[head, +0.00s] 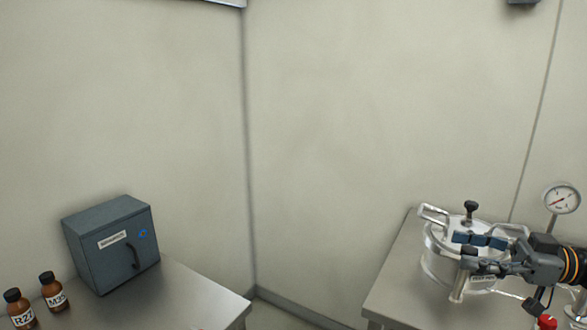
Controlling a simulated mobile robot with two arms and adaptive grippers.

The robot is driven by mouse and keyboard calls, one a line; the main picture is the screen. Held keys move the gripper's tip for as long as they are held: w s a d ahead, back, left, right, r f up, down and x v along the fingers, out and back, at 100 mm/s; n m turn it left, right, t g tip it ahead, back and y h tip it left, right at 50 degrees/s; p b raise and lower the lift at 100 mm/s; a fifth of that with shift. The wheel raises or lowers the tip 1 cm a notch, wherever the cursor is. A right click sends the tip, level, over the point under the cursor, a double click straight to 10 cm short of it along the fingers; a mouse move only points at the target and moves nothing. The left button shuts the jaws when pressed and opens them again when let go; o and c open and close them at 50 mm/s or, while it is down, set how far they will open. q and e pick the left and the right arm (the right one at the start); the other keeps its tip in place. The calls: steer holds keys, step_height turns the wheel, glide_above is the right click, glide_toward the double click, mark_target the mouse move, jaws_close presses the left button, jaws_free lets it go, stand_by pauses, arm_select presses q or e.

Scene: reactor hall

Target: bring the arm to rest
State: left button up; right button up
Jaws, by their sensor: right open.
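My right gripper (468,255) comes in from the right edge, in front of a round steel vessel (437,262) with a clamped lid and a black knob (470,208). Its jaws are open, and I see nothing held between them. The fingers overlap the vessel's lid and side in the picture, so I cannot tell whether they touch it. The gripper hides part of the vessel. My left gripper is not in view.
The vessel stands on a steel table (392,282) at right, with a pressure gauge (561,199) and a red knob (547,322) nearby. At left, another steel table (205,300) bears a closed grey cabinet (112,245) and two brown bottles (53,291). A gap separates the tables.

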steer(key=w+a+f+m+t+h, duration=0.5)
steer(key=w+a+f+m+t, duration=0.15)
steer(key=a+f+t, duration=0.45)
steer(key=s+f+m+g+h, duration=0.1)
steer(key=s+f+m+h, duration=0.2)
steer(key=f+h, duration=0.25)
steer(key=s+f+m+h, duration=0.3)
steer(key=f+h, duration=0.1)
steer(key=f, duration=0.3)
steer(key=s+f+g+h, duration=0.1)
steer(key=s+f+g, duration=0.35)
steer(key=s, duration=0.45)
steer(key=s+f+g+h, duration=0.1)
steer(key=s+f+g, duration=0.35)
steer(key=s, duration=0.45)
steer(key=s+f+g+h, duration=0.1)
steer(key=s+f+g, duration=0.3)
steer(key=s, duration=0.5)
step_height(320, 180, down, 26)
steer(key=s+f, duration=0.1)
steer(key=s+d+f, duration=0.2)
steer(key=s+f, duration=0.6)
steer(key=s+d+f+g, duration=0.1)
steer(key=s+d+f, duration=0.1)
steer(key=s+f, duration=0.5)
steer(key=shift+s+f, duration=0.35)
steer(key=shift+s, duration=0.6)
